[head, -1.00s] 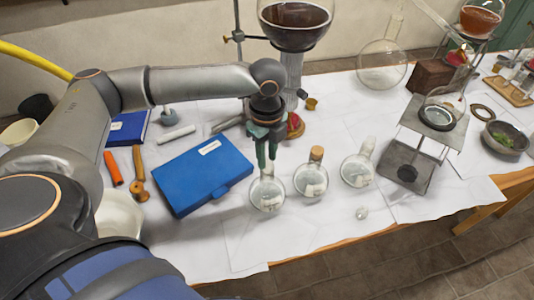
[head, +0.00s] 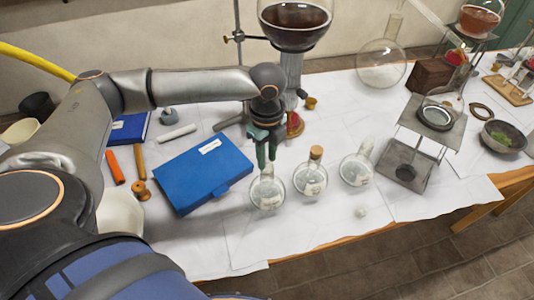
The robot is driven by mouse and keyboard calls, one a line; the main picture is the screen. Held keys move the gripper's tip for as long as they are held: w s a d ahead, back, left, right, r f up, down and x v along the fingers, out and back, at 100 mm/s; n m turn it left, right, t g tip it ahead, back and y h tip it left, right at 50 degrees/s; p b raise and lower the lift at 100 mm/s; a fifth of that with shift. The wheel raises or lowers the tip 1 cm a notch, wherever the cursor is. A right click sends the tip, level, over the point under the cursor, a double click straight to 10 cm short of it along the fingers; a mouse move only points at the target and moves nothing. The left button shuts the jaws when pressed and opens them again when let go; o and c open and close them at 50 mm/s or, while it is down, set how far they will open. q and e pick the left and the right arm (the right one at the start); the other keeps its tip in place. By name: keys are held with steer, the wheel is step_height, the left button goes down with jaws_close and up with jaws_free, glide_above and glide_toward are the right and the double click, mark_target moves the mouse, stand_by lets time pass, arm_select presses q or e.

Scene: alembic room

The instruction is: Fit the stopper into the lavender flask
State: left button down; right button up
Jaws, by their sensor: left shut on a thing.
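Three round clear glass flasks stand in a row on the white-covered table: a left flask (head: 267,193), a middle flask (head: 310,181) with a cork in its neck, and a right flask (head: 356,172) that looks tilted. Their labels are too small to read, so I cannot tell which is lavender. My left gripper (head: 266,160) points down at the mouth of the left flask. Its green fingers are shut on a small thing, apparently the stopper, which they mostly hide. I cannot tell whether it sits in the neck. My right gripper is out of view.
A small clear glass piece (head: 361,212) lies in front of the right flask. A blue case (head: 203,172) lies left of the flasks. A metal stand (head: 408,165) is to the right. A large dark-filled vessel (head: 295,25) stands behind my gripper.

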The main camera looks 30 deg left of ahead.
mark_target(267, 160)
arm_select(q)
steer(key=shift+c, duration=0.7)
jaws_free()
steer(key=shift+r+p, duration=0.6)
steer(key=shift+r, duration=2.9)
